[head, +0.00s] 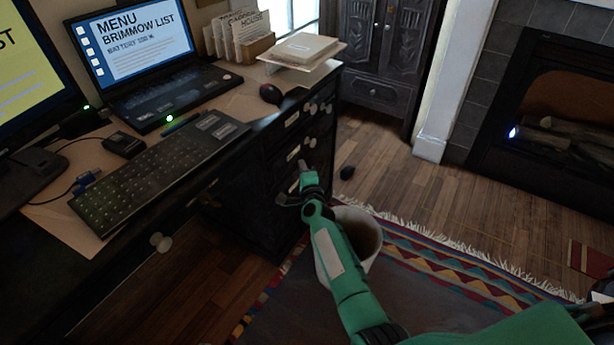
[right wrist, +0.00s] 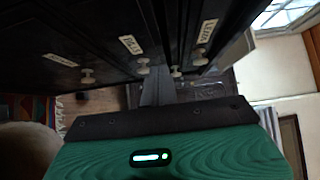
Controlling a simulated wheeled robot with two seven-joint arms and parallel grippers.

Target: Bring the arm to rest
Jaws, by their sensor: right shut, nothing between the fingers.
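My right arm (head: 335,262) is green and reaches from the lower right of the head view toward the dark desk's drawers. My right gripper (head: 292,182) is at its end, in front of the drawer fronts (head: 290,150) and above a pale bin (head: 362,232). The gripper is shut and empty. In the right wrist view its fingers (right wrist: 157,92) are together and point toward labelled drawers with pale knobs (right wrist: 143,66). I cannot tell whether they touch the desk.
The desk holds a laptop (head: 150,60), a keyboard (head: 160,172) and a mouse (head: 271,94). The arm hides part of the bin, which stands on a patterned rug (head: 440,270). A fireplace (head: 560,130) is at right.

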